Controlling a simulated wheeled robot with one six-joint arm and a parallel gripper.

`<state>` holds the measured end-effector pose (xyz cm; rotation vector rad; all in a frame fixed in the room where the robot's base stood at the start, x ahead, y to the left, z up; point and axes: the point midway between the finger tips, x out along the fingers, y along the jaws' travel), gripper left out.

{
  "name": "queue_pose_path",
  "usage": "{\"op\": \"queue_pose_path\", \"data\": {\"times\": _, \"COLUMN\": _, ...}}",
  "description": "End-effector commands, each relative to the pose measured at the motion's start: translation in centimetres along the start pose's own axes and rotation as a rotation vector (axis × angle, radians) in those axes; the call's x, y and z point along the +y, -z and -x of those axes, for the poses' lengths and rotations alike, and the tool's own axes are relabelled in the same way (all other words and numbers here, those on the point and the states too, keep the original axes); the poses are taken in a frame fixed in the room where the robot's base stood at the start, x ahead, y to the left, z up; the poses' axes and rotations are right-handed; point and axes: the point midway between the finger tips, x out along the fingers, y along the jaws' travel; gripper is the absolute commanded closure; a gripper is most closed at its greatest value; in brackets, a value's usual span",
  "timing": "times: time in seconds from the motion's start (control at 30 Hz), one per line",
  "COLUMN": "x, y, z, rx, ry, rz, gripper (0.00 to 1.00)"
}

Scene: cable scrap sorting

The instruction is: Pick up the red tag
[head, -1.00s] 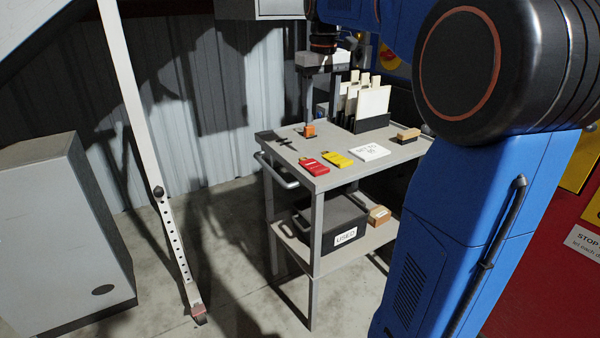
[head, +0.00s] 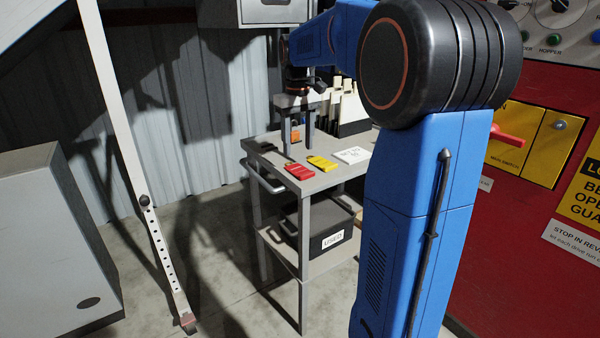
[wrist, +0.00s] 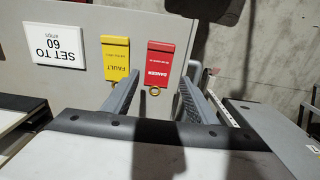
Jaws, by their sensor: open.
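The red tag (head: 299,171) lies flat on the cart's top near its front edge. In the wrist view the red tag (wrist: 167,64) reads "DANGER" and has a brass ring at the end nearest my gripper. My gripper (head: 298,146) is open, pointing down over the cart top, behind the red tag in the head view. In the wrist view the two fingers of my gripper (wrist: 160,80) stand apart with nothing held, the tag showing ahead and between them. A yellow "FAULT" tag (head: 321,163) lies beside it, also in the wrist view (wrist: 116,60).
A white "SET TO 60" card (head: 352,155) lies right of the yellow tag. An orange block-like object (head: 295,134) shows behind the fingers. A black rack with pale upright plates stands at the cart's back. A "USED" bin (head: 325,225) sits on the lower shelf.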

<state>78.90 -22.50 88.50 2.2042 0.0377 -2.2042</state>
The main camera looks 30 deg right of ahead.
Motion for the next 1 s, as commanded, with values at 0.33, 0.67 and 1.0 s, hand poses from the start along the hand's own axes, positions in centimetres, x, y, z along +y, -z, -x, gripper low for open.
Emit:
{"op": "queue_pose_path", "data": {"times": 0.33, "x": 0.1, "y": -0.2, "z": -2.6, "rx": -0.001, "ry": 0.0, "rz": 0.0, "gripper": 0.48}}
{"op": "queue_pose_path", "data": {"times": 0.67, "x": 0.3, "y": -0.6, "z": -6.5, "rx": -0.001, "ry": 0.0, "rz": 0.0, "gripper": 0.48}}
{"op": "queue_pose_path", "data": {"times": 1.0, "x": 0.3, "y": -0.6, "z": -6.9, "rx": 0.0, "ry": 0.0, "rz": 0.0, "gripper": 0.55}}
